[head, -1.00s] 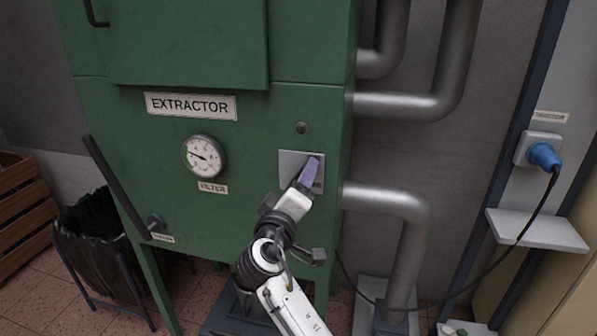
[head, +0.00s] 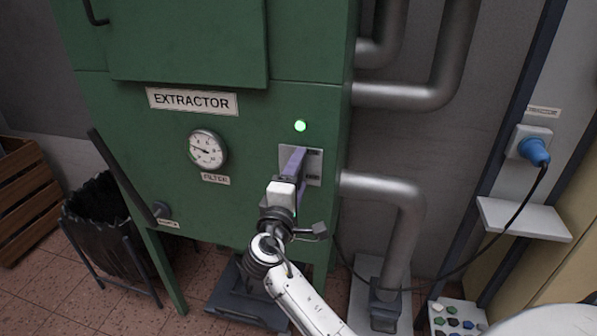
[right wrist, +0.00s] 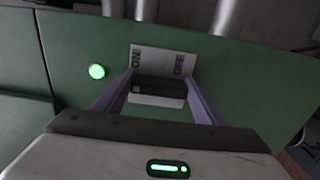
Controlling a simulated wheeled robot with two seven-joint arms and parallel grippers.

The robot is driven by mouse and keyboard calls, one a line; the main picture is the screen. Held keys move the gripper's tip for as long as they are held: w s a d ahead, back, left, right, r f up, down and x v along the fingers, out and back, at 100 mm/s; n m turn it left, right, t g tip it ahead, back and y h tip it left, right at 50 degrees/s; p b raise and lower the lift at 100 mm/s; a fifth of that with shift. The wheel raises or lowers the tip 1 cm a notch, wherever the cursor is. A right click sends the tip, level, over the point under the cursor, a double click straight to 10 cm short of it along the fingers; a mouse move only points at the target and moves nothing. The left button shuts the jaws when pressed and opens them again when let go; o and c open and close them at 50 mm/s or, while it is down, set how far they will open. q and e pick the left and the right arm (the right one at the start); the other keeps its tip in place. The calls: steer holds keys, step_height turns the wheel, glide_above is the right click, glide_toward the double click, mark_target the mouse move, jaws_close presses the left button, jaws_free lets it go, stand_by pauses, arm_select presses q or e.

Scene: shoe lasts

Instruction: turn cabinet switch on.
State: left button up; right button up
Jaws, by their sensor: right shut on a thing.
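The green extractor cabinet (head: 237,225) stands in front of me with a grey switch plate (head: 315,167) on its front. The round lamp (head: 300,126) above the plate glows green; it also shows lit in the right wrist view (right wrist: 97,71). My right gripper (head: 297,153) is at the plate, its purple fingers hiding the switch in the head view. In the right wrist view the fingers close on the dark switch (right wrist: 159,88), between the ON and OFF markings. My left gripper is not in view.
Metal pipes (head: 408,200) run along the cabinet's right side. A blue plug (head: 534,150) with a black cable is in a wall socket. A black-lined bin (head: 98,222) and a wooden crate (head: 25,190) stand at left.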

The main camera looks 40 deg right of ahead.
stand_by(0.3)
steer(key=o, duration=1)
steer(key=shift+o, duration=0.2)
steer(key=shift+r, duration=0.1)
